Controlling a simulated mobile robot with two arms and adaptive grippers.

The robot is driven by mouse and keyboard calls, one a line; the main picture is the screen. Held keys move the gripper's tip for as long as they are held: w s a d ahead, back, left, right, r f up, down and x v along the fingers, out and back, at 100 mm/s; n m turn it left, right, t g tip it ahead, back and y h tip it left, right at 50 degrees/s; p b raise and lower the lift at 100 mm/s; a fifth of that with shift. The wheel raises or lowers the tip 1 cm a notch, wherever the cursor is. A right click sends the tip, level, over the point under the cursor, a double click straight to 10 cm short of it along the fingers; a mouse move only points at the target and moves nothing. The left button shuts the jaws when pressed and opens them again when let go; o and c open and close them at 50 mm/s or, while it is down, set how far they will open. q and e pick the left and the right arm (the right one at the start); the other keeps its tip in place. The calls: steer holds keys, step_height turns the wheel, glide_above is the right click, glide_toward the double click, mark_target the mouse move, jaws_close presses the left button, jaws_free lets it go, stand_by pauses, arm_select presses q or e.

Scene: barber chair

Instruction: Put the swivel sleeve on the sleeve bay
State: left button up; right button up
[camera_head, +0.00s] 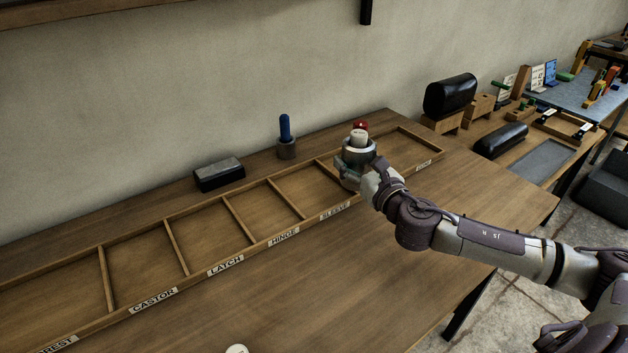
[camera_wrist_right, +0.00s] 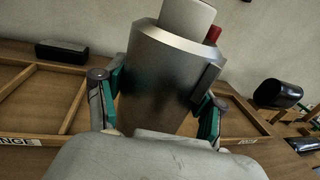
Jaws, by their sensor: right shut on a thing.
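The swivel sleeve, a grey metal cylinder (camera_head: 357,155), is upright in my right gripper (camera_head: 362,178). In the right wrist view the sleeve (camera_wrist_right: 165,80) fills the middle, between the two fingers of the gripper (camera_wrist_right: 158,105). It is over the tray's right part, near the divider right of the sleeve bay. The sleeve bay (camera_head: 308,184), labelled SLEEVE, looks empty; my gripper and the sleeve hide its right end. A white piece (camera_head: 358,135) shows at the sleeve's top; I cannot tell whether it is inside or behind. My left gripper is not in view.
The long wooden tray (camera_head: 205,270) has further bays labelled CASTOR, LATCH and HINGE, which look empty. A black box (camera_head: 219,174) and a blue-handled piece in a grey holder (camera_head: 286,148) stand behind it. A red thing (camera_head: 361,125) shows behind the sleeve. The table front is mostly clear.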

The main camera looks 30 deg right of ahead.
steer(key=w+a+f, duration=0.3)
steer(key=w+a, duration=0.1)
steer(key=w, duration=0.1)
steer(key=w+a+f, duration=0.2)
steer(key=shift+w+f, duration=0.35)
step_height(320, 180, down, 4)
steer(key=shift+r+b, duration=0.25)
steer(key=shift+b, duration=0.3)
steer(key=shift+d+f, duration=0.1)
steer(key=shift+f, duration=0.1)
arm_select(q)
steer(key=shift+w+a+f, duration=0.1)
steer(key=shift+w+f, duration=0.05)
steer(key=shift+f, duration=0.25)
